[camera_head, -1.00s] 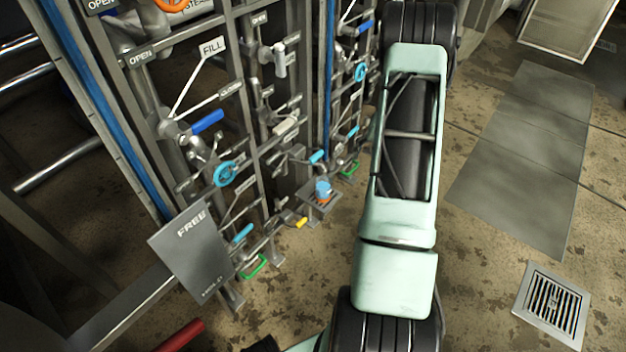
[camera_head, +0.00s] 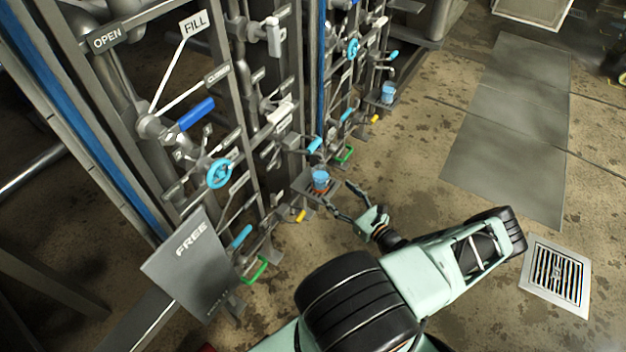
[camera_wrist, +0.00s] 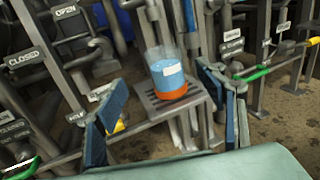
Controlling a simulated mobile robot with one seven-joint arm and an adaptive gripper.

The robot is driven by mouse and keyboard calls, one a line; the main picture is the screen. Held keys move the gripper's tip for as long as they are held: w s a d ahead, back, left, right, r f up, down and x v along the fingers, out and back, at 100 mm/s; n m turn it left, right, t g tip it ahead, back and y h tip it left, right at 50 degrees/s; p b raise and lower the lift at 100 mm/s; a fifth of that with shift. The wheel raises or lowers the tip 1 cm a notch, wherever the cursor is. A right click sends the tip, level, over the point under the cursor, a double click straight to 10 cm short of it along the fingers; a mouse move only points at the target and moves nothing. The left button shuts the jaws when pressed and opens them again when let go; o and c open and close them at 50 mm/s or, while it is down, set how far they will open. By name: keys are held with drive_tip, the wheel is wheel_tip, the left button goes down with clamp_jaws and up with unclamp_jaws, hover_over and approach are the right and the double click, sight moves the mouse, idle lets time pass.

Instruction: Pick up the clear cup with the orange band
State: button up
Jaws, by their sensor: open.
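The clear cup with the orange band (camera_wrist: 168,75) stands upright on a small slatted shelf (camera_wrist: 150,112) in the wrist view. It holds blue liquid, has a white label, and its orange band is at the bottom. In the head view the cup (camera_head: 320,178) is small on its shelf, low on the pipe rack. My gripper (camera_head: 345,202) is open and empty, just right of and in front of the cup. In the wrist view the two blue-padded fingers of my gripper (camera_wrist: 160,115) stand wide apart, with the cup beyond them and between their lines.
The rack has a blue lever (camera_head: 196,114), a light-blue handwheel (camera_head: 219,174), a yellow handle (camera_head: 300,216) and a green handle (camera_head: 256,270) around the shelf. A similar blue cup (camera_head: 388,92) stands farther back. The floor right of the rack is open, with a drain grate (camera_head: 556,277).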

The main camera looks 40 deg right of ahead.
sight(326, 179)
drive_tip(key=shift+m+h, duration=0.3)
drive_tip(key=shift+m, duration=0.1)
drive_tip(key=w, duration=0.4)
drive_tip(key=w+b, duration=0.1)
drive_tip(key=shift+w+d, duration=0.3)
drive_tip(key=shift+w, duration=0.1)
drive_tip(key=w, duration=0.1)
drive_tip(key=w+b, duration=0.1)
drive_tip(key=w, duration=0.2)
drive_tip(key=shift+w+a+b, duration=0.15)
drive_tip(key=shift+a+b, duration=0.1)
drive_tip(key=shift+b, duration=0.05)
drive_tip(key=shift+w, duration=0.35)
drive_tip(key=shift+r, duration=0.1)
drive_tip(key=c, duration=1.5)
